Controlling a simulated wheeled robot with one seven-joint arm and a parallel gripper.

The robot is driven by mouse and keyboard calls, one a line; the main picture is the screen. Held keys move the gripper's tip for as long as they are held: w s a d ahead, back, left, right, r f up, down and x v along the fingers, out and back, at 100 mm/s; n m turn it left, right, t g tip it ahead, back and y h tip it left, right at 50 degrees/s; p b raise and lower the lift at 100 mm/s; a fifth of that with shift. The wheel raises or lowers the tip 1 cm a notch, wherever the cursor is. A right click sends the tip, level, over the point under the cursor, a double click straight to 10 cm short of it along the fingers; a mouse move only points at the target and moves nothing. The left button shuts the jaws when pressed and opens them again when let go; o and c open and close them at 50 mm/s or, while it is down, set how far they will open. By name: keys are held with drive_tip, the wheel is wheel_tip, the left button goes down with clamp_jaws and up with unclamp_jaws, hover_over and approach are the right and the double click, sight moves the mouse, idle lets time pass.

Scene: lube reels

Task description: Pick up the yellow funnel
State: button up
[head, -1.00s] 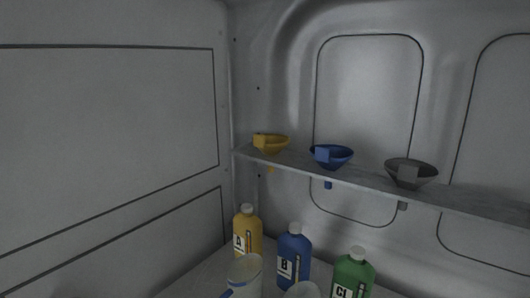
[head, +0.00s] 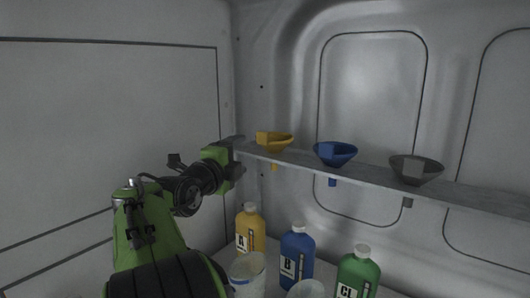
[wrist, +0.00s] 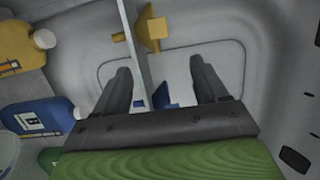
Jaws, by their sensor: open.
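The yellow funnel (head: 274,141) sits in the narrow shelf at its left end, its spout hanging below. It also shows in the wrist view (wrist: 152,30), beyond my fingertips near the top. My gripper (head: 236,150) is at the left of the funnel in the head view, apart from it. In the wrist view my gripper (wrist: 160,75) is open and empty, its two dark fingers spread on either side of the shelf.
The shelf (head: 300,161) also holds a blue funnel (head: 334,153) and a grey funnel (head: 415,169) to the right. Below stand a yellow bottle (head: 250,228), a blue bottle (head: 297,254), a green bottle (head: 357,275) and a white container (head: 248,272). A wall rises close on the left.

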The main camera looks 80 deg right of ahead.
sight(264, 139)
drive_tip(key=d+p, duration=0.1)
drive_tip(key=d, duration=0.4)
drive_tip(key=s+d+p, duration=0.1)
drive_tip(key=d+p, duration=0.1)
drive_tip(key=d, duration=0.3)
drive_tip(key=s+d+p, duration=0.1)
drive_tip(key=d+p, duration=0.1)
drive_tip(key=d, duration=0.3)
drive_tip(key=shift+a, duration=0.3)
drive_tip(key=shift+c, duration=1.3)
drive_tip(key=c, duration=0.9)
